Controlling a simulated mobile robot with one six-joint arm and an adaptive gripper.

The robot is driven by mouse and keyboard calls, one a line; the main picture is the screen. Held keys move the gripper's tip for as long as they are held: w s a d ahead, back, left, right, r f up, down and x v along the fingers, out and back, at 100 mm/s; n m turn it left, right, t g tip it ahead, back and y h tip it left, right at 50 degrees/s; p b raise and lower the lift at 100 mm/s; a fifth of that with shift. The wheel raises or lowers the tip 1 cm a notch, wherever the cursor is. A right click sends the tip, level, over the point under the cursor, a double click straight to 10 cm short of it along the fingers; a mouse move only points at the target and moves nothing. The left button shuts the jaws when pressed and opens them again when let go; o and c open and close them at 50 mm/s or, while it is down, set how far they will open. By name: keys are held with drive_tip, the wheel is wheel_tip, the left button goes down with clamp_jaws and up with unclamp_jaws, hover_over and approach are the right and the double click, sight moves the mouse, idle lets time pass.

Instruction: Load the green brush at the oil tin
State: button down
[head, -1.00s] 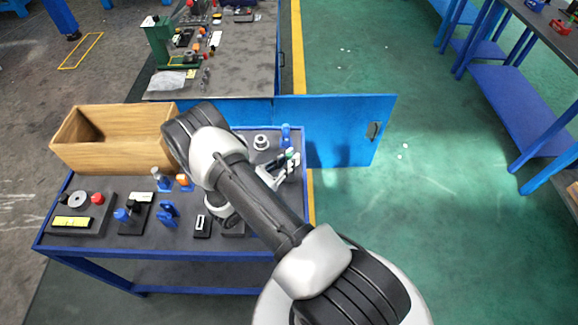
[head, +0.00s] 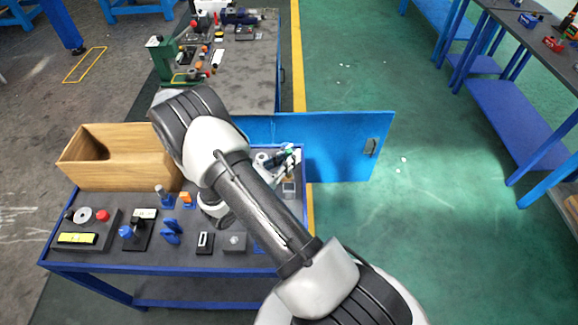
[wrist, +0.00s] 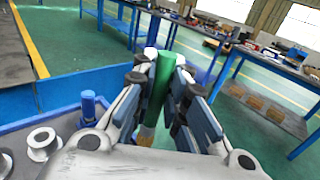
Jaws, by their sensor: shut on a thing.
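My gripper (wrist: 158,95) is shut on the green brush (wrist: 163,78), whose green handle stands up between the fingers in the wrist view. Its lower end (wrist: 146,134) shows only partly between the fingers. In the head view my gripper (head: 288,157) is small, over the far right corner of the blue-rimmed bench, with a bit of green at its tip. I cannot pick out the oil tin for certain. A small grey item (head: 289,188) sits just nearer than the gripper.
A silver spool (wrist: 42,143) and a blue post (wrist: 90,106) stand left of my gripper in the wrist view. A wooden crate (head: 88,172) and several small holders fill the bench's left and middle. A blue panel (head: 345,146) stands behind its right end.

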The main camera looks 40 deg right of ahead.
wheel_tip(320, 180, up, 9)
drive_tip(key=shift+f+p, duration=0.1)
drive_tip(key=shift+p, duration=0.95)
drive_tip(key=shift+w, duration=0.15)
drive_tip(key=w+d+f, duration=0.1)
drive_tip(key=w+f, duration=0.1)
drive_tip(key=f, duration=0.6)
drive_tip(key=w+d+f, duration=0.2)
drive_tip(key=w+f, duration=0.1)
drive_tip(key=f, duration=0.6)
drive_tip(key=shift+w+f, duration=0.15)
drive_tip(key=shift+w, duration=0.1)
drive_tip(key=shift+s+f+b, duration=0.1)
drive_tip(key=shift+f+b, duration=0.6)
drive_tip(key=shift+b, duration=0.25)
idle(1.0)
wheel_tip(320, 180, up, 7)
drive_tip(key=p, duration=0.4)
drive_tip(key=shift+r, duration=0.15)
idle(0.9)
